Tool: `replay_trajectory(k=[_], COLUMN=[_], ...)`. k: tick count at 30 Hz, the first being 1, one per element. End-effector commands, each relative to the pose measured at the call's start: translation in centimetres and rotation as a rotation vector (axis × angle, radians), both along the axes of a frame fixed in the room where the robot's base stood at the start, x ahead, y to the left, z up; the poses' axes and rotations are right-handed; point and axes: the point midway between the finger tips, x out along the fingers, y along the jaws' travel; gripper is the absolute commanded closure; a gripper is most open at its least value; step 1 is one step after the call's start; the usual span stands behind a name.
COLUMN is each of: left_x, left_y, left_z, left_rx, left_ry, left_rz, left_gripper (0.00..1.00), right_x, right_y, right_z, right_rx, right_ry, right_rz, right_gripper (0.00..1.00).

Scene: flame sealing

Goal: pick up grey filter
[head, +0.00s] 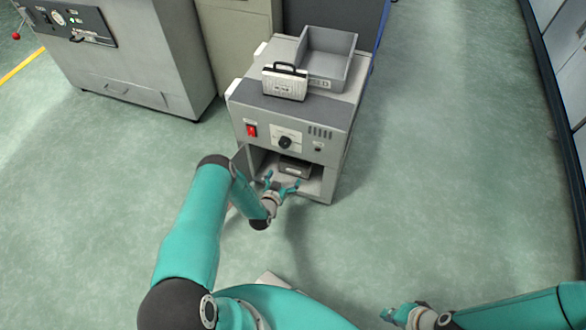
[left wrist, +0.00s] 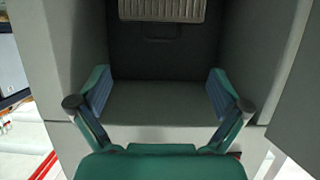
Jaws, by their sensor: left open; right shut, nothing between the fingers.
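A grey filter (head: 295,167) with a dark front sits inside the open lower compartment of the grey cabinet (head: 330,150). In the left wrist view its ribbed grey face (left wrist: 162,10) shows at the top edge, cut off by the frame. My left gripper (head: 282,183) is open at the compartment mouth, in front of and below the filter, not touching it. In the left wrist view its two fingers (left wrist: 158,88) are wide apart with nothing between them. My right gripper (head: 388,314) is shut and empty at the bottom of the head view, far from the cabinet.
A white filter (head: 285,84) with a black handle stands on the cabinet top beside an empty grey bin (head: 342,55). The compartment side walls (left wrist: 75,45) flank my left fingers. A larger grey machine (head: 150,60) stands at the left. The floor to the right is clear.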

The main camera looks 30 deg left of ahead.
Motion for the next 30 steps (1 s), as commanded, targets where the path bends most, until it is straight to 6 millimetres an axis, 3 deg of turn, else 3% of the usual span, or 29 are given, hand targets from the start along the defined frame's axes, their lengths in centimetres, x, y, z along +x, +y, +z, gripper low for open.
replay_trajectory(k=[9,17,30], left_x=[6.0,7.8,12.3], left_y=[1.5,1.9,3.3], left_z=[-2.7,-3.1,-4.4], left_rx=[0.001,-0.003,-0.001], left_ry=[-0.001,0.001,0.001], left_rz=[0.001,0.002,0.003], left_gripper=[0.00,0.00,0.00], right_x=[0.0,0.0,0.0], right_y=[0.0,0.0,0.0], right_z=[-3.5,-4.2,-7.6], right_rx=[0.000,0.000,0.000], right_ry=[0.000,0.000,0.000], right_rz=[0.000,0.000,0.000], right_gripper=[1.00,1.00,1.00])
